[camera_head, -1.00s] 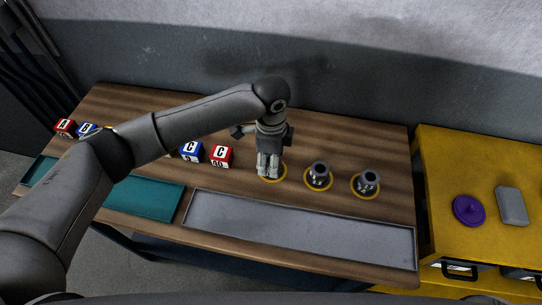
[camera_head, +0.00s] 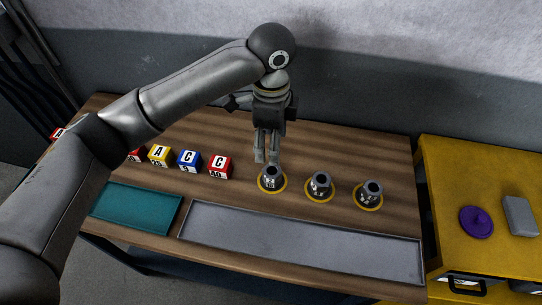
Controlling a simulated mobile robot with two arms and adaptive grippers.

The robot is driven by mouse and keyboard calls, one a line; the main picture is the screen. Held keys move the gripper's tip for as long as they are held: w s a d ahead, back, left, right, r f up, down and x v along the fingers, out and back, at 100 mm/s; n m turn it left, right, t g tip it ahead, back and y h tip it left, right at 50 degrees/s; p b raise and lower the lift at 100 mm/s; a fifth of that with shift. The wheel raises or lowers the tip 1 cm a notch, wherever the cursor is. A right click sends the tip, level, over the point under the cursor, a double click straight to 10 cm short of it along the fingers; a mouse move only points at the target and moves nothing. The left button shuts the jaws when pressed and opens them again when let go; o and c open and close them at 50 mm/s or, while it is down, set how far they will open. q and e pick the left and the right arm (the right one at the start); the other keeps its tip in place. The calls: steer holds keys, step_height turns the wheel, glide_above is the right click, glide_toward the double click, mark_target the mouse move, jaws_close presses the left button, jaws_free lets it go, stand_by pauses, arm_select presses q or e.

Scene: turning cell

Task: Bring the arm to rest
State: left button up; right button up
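My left arm comes in from the left and reaches across the wooden table. My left gripper (camera_head: 267,157) points down just above and behind the leftmost dark metal part (camera_head: 271,177). Its two fingers look parted with nothing between them. That part stands upright on a yellow ring, clear of the fingers as far as I can tell. Two similar parts stand on their own yellow rings to the right, a middle one (camera_head: 320,185) and a right one (camera_head: 371,193). My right gripper is not in view.
Lettered cubes stand in a row at left, among them a red one (camera_head: 221,166), a blue one (camera_head: 189,160) and a yellow one (camera_head: 160,155). A teal tray (camera_head: 137,208) and a long grey tray (camera_head: 300,245) lie in front. A yellow cabinet (camera_head: 475,180) stands at right.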

arm_select(q)
steer(key=shift+r, duration=0.8)
